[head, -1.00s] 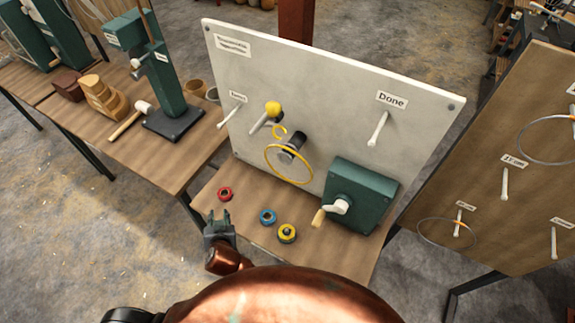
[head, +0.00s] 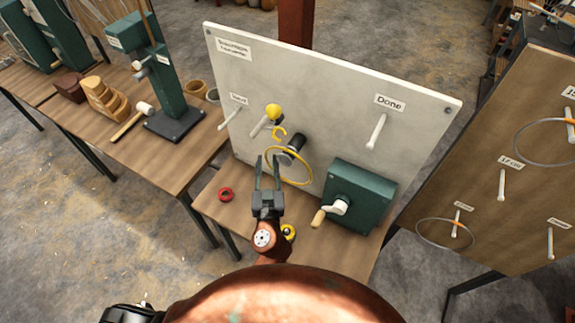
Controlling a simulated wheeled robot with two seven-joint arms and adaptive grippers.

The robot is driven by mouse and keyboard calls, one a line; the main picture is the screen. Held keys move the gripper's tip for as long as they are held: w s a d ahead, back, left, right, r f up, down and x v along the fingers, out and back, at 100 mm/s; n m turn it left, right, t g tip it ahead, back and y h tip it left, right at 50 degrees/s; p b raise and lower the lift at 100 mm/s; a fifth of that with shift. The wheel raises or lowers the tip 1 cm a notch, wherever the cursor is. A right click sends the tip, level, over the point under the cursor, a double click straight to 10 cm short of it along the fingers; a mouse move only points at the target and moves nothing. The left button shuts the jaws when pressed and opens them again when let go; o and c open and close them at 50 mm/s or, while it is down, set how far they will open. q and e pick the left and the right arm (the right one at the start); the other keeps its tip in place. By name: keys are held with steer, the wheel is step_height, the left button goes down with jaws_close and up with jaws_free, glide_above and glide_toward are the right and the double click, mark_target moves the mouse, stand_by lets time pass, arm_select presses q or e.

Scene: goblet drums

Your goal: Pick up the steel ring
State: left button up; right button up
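A thin yellow ring (head: 298,185) hangs around a dark roller (head: 292,146) on the white upright board. Two large grey rings with orange sections hang on the right-hand board, an upper one (head: 540,158) and a lower one (head: 420,236). I cannot tell from colour which ring is the steel one.
A green crank box (head: 362,196) stands right of the roller, and a white peg (head: 377,130) sits under the "Done" label. A red roll (head: 226,194) and a partly hidden yellow roll (head: 289,232) lie on the table. A mallet (head: 130,124) lies on the left table.

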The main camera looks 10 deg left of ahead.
arm_select(q)
steer(key=p+x, duration=0.1)
steer(key=x, duration=0.2)
steer(key=shift+w+a+r, duration=0.2)
steer(key=shift+w+a, duration=0.05)
steer(key=shift+w, duration=0.1)
steer(key=shift+s, duration=0.1)
steer(key=shift+c, duration=0.5)
jaws_close()
